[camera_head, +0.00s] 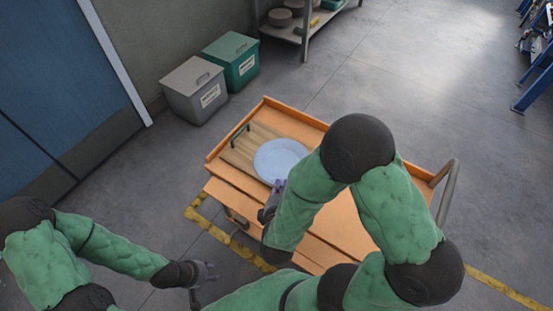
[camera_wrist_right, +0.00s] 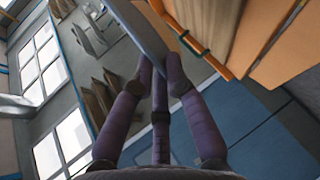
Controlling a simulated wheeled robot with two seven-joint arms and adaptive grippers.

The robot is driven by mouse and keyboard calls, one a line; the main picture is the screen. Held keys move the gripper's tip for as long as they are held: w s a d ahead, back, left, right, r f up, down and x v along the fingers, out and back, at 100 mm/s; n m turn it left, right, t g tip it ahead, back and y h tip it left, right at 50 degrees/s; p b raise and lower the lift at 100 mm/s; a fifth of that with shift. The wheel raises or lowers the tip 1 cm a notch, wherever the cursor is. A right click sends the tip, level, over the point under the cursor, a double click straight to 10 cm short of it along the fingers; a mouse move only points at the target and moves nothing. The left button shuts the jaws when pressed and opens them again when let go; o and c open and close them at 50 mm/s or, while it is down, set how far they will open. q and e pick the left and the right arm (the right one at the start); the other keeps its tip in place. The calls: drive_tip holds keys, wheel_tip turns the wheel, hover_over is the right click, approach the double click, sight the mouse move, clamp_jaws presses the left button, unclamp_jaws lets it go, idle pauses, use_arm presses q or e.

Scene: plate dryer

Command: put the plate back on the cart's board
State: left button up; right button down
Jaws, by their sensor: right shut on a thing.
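The pale blue-grey plate (camera_head: 281,159) shows in the head view over the right part of the wooden board (camera_head: 240,155) on the orange cart (camera_head: 308,128). My right gripper (camera_head: 275,188) is at the plate's near edge, partly hidden by my forearm. In the right wrist view the right gripper (camera_wrist_right: 160,75) is shut on the rim of the plate (camera_wrist_right: 138,28), seen nearly edge-on. The board's green handle (camera_wrist_right: 190,42) is close by there. I cannot tell whether the plate touches the board. My left gripper (camera_head: 204,280) is open and empty, left of the cart.
A grey bin (camera_head: 195,92) and a green bin (camera_head: 232,62) stand behind the cart, near a shelf (camera_head: 303,28) with bowls. The cart has a grey push handle (camera_head: 447,190) at right. A blue door (camera_head: 60,70) is at left. The floor right of the cart is clear.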

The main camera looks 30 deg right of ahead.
sight(278, 172)
drive_tip(key=shift+m+h, duration=0.3)
drive_tip(key=b+x, duration=0.1)
drive_tip(key=x, duration=0.2)
drive_tip(key=a+b+x, duration=0.1)
drive_tip(key=b+x, duration=0.1)
drive_tip(key=x, duration=0.1)
drive_tip(key=f+b+x, duration=0.1)
drive_tip(key=x, duration=0.1)
drive_tip(key=shift+w+a+f, duration=0.1)
drive_tip(key=shift+w+a, duration=0.05)
drive_tip(key=shift+w, duration=0.5)
drive_tip(key=w+f+b, duration=0.1)
drive_tip(key=w+f, duration=0.1)
drive_tip(key=w+d+f+b, duration=0.1)
drive_tip(key=w+f+b, duration=0.1)
drive_tip(key=f, duration=0.1)
drive_tip(key=shift+w, duration=0.3)
drive_tip(key=f+b, duration=0.3)
drive_tip(key=f, duration=0.1)
drive_tip(key=shift+w+d, duration=0.15)
drive_tip(key=shift+w, duration=0.2)
drive_tip(key=shift+r, duration=0.1)
